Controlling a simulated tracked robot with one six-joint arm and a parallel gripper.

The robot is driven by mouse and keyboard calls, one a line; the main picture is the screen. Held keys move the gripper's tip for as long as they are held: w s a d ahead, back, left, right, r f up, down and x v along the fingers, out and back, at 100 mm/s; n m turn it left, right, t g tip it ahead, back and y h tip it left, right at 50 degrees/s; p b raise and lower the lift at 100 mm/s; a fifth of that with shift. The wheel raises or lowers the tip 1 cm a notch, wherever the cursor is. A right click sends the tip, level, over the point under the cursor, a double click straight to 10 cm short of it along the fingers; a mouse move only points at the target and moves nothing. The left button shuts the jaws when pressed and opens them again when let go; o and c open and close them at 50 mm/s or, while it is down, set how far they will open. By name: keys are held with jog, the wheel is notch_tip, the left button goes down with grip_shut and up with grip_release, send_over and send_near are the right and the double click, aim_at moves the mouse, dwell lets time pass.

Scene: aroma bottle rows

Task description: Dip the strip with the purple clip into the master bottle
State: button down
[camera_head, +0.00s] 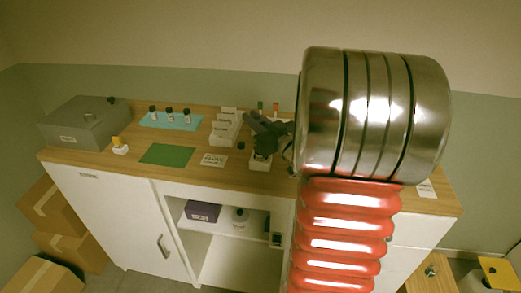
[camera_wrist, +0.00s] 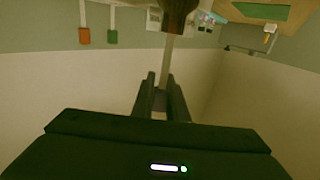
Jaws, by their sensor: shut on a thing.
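My gripper (camera_wrist: 160,98) is shut on a pale strip (camera_wrist: 168,62) in the wrist view. The strip runs from the fingertips towards a dark brown object (camera_wrist: 180,14) at the top edge, which looks like a bottle. I cannot tell whether the strip's end is inside it or in front of it. The purple clip is not visible between the fingers. In the head view my gripper (camera_head: 262,128) is over the counter, above a small white holder (camera_head: 260,163). Three small dark bottles (camera_head: 169,113) stand on a light blue mat (camera_head: 158,123) at the back left.
Two strips with a green clip (camera_wrist: 112,37) and an orange clip (camera_wrist: 84,36) stand close by. A white stepped rack (camera_head: 222,135) stands left of my gripper. A green mat (camera_head: 167,155), a card (camera_head: 214,160) and a grey box (camera_head: 85,125) lie further left on the counter.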

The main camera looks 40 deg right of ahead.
notch_tip(320, 180, up, 7)
jog(key=shift+r, duration=0.2)
dwell(1.1)
jog(key=shift+f, duration=0.1)
dwell(0.4)
